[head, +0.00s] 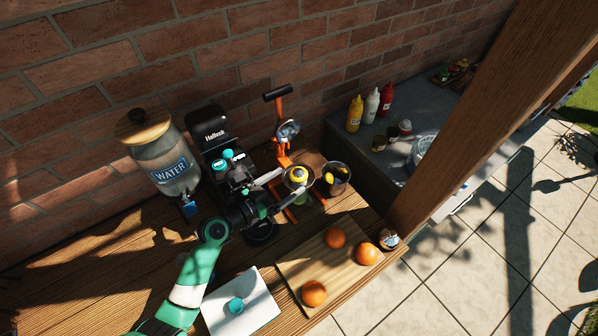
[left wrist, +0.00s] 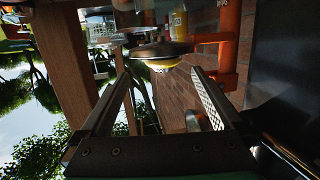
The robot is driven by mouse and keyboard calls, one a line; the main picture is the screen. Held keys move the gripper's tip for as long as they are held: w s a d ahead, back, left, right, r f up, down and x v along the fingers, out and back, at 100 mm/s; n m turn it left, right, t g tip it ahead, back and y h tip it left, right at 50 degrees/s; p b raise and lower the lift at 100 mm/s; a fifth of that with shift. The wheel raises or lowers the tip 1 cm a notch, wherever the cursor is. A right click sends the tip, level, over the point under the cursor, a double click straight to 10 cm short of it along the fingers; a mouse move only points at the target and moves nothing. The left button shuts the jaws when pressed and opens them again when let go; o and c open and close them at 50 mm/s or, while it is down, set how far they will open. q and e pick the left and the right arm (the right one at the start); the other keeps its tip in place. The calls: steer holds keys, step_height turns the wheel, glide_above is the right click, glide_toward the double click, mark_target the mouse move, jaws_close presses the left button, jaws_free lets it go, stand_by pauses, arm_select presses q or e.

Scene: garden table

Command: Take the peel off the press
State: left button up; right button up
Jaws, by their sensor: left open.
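The orange press (head: 281,135) stands at the back of the wooden table, its lever raised. A yellow peel (head: 298,172) sits in the press's round cup; it also shows as a yellow rim against a dark disc in the left wrist view (left wrist: 160,63). My left gripper (head: 287,182) is open at the near left side of the cup, its fingers pointing toward the peel. In the left wrist view, the peel is just beyond and between the fingertips (left wrist: 158,76), apart from them. My right gripper is not in view.
A dark bin (head: 336,178) with yellow pieces stands right of the press. A cutting board (head: 300,262) with three oranges lies in front. A water dispenser (head: 164,160) and a black coffee machine (head: 212,135) stand left. Bottles (head: 371,106) stand on the grey counter at right.

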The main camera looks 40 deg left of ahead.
mark_target(296, 172)
arm_select(q)
steer(key=shift+w+a+f+b, duration=0.1)
steer(key=shift+w+f+b, duration=0.1)
steer(key=shift+w, duration=0.8)
steer(key=shift+w+a+f+b, duration=0.1)
steer(key=shift+w+b, duration=0.05)
steer(key=shift+w, duration=0.85)
steer(key=shift+w+f+b, duration=0.15)
steer(key=shift+w+b, duration=0.05)
steer(key=shift+w, duration=0.8)
steer(key=c, duration=1.5)
steer(key=shift+r, duration=0.5)
steer(key=shift+c, duration=0.3)
steer(key=shift+s+d+r+p, duration=0.1)
steer(key=shift+s+r+p, duration=0.2)
steer(key=shift+p, duration=0.05)
steer(key=s+d, duration=0.4)
steer(key=s, duration=0.4)
steer(key=s+d, duration=0.3)
steer(key=s, duration=0.4)
steer(key=shift+s+d, duration=0.35)
